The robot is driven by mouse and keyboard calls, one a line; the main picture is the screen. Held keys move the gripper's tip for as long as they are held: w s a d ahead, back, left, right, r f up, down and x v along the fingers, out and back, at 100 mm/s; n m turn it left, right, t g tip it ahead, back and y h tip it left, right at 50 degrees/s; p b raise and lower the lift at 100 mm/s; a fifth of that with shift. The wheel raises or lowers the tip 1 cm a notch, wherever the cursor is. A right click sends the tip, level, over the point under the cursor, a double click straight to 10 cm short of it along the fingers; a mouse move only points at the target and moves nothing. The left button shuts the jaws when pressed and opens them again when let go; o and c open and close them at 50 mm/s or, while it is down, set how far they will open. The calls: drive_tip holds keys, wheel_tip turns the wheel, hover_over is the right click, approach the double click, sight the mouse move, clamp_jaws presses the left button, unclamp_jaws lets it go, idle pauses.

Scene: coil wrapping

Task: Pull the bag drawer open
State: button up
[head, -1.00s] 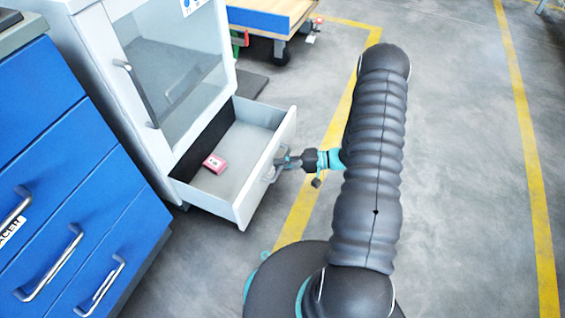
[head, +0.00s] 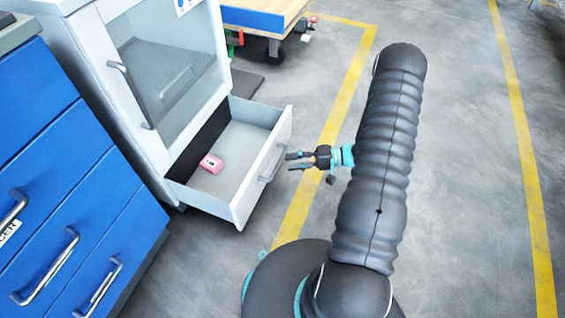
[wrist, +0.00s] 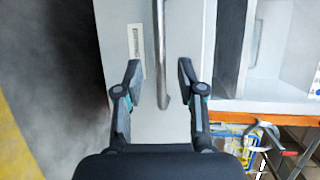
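The drawer (head: 238,208) of the white cabinet stands pulled out, with a small pink packet (head: 211,164) inside it. Its grey bar handle (head: 271,162) is on the front panel. My gripper (head: 290,161) is open and empty, just off the drawer front at the handle's right. In the wrist view my gripper (wrist: 158,85) has its two fingers apart, and the handle (wrist: 160,50) shows between and beyond them. A pale label strip (wrist: 136,50) is beside the handle on the drawer front.
A blue drawer cabinet (head: 70,200) stands at the left. The white cabinet's glass door (head: 165,70) is above the drawer. A wheeled wooden-topped cart (head: 262,18) is at the back.

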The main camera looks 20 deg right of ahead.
drive_tip(key=v, duration=0.6)
drive_tip(key=shift+s+d, duration=0.15)
drive_tip(key=shift+d, duration=0.1)
drive_tip(key=s+a+f+m+g+h, duration=0.1)
drive_tip(key=s+f+m+g, duration=0.1)
drive_tip(key=s+m+g, duration=0.3)
drive_tip(key=s+r+n+g+h, duration=0.1)
drive_tip(key=s+r+g+h, duration=0.1)
drive_tip(key=s+r+h, duration=0.4)
drive_tip(key=s+a+r+n+t+h+p, duration=0.2)
drive_tip(key=a+r, duration=0.2)
drive_tip(key=r, duration=0.8)
drive_tip(key=s+a+r+n+t+h+p, duration=0.2)
drive_tip(key=s+a+r+n+t+h, duration=0.1)
drive_tip(key=r, duration=1)
drive_tip(key=s+a+r+n+t+h+p, duration=0.2)
drive_tip(key=a+r, duration=0.3)
drive_tip(key=r, duration=0.8)
drive_tip(key=shift+s+n+t+h, duration=0.5)
drive_tip(key=shift+s+n+h, duration=0.2)
